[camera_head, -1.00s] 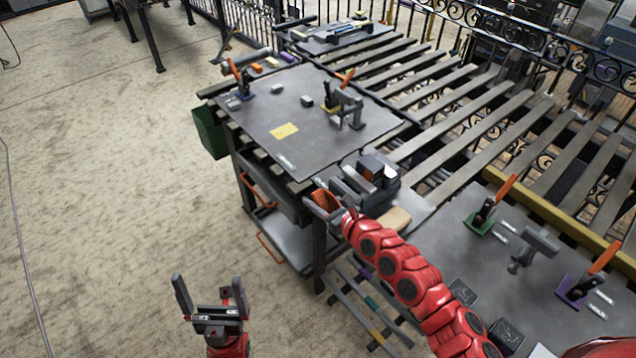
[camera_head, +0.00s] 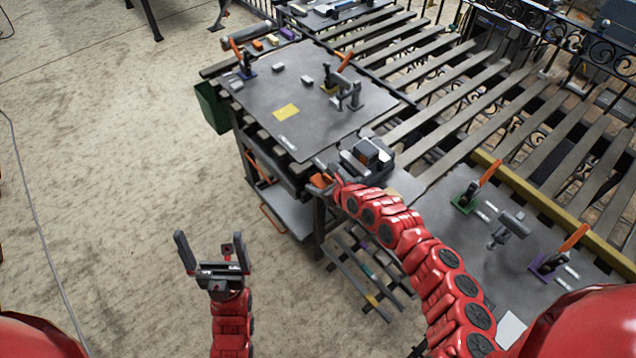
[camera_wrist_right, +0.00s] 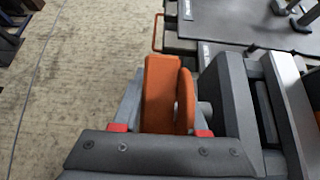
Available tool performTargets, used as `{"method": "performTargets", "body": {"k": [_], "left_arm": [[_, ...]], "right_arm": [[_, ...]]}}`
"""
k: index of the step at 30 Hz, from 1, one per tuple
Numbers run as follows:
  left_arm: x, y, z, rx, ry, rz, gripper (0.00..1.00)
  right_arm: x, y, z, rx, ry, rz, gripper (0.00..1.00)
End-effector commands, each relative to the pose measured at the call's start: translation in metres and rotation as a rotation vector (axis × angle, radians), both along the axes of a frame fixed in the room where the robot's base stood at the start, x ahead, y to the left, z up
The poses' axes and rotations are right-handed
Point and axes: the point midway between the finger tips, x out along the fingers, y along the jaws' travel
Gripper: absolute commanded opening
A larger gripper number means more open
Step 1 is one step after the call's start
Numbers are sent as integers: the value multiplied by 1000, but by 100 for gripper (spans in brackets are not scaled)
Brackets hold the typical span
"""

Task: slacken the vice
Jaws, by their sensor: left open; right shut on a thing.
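The grey vice (camera_head: 362,158) sits at the near corner of the workbench, with dark blocks at its jaws. Its orange handle (camera_head: 320,181) is at its left end. In the right wrist view the orange handle (camera_wrist_right: 162,95) stands between my fingers, beside the grey vice body (camera_wrist_right: 238,95). My right gripper (camera_wrist_right: 160,128) is shut on the handle; in the head view the red right arm reaches up to it and partly hides it. My left gripper (camera_head: 212,258) is open and empty above the floor, left of the bench and apart from everything.
The grey bench plate (camera_head: 310,125) carries a yellow square (camera_head: 286,111), toggle clamps with orange levers and small blocks. A second plate with clamps (camera_head: 500,235) lies at the right. A green bin (camera_head: 212,108) hangs at the bench's left side.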

Motion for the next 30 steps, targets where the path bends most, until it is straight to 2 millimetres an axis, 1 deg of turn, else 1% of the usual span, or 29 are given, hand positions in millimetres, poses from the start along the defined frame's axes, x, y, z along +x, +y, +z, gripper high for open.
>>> {"method": "performTargets", "body": {"k": [5, 6, 8, 9, 11, 19, 23, 26, 28, 30], "left_arm": [[0, 0, 0, 0, 0, 0, 100], [0, 0, 0, 0, 0, 0, 100], [0, 0, 0, 0, 0, 0, 100], [0, 0, 0, 0, 0, 0, 100], [0, 0, 0, 0, 0, 0, 100], [0, 0, 0, 0, 0, 0, 100], [0, 0, 0, 0, 0, 0, 100], [0, 0, 0, 0, 0, 0, 100], [0, 0, 1, 0, 0, 0, 100], [0, 0, 6, 0, 0, 0, 100]], "right_arm": [[1, 0, 1, 0, -4, -1, 0], [1, 0, 1, 0, -4, -1, 44], [1, 0, 1, 0, -4, -1, 55], [1, 0, 1, 1, -3, 0, 62], [1, 0, 1, 0, -2, 0, 72], [0, 0, 0, 0, -1, 1, 72], [-3, -4, 3, -3, -3, 1, 72], [-11, -10, 11, -5, -5, 2, 72], [-20, -16, 15, -7, 0, 3, 72], [-27, -20, 25, -1, 0, 2, 72]]}}
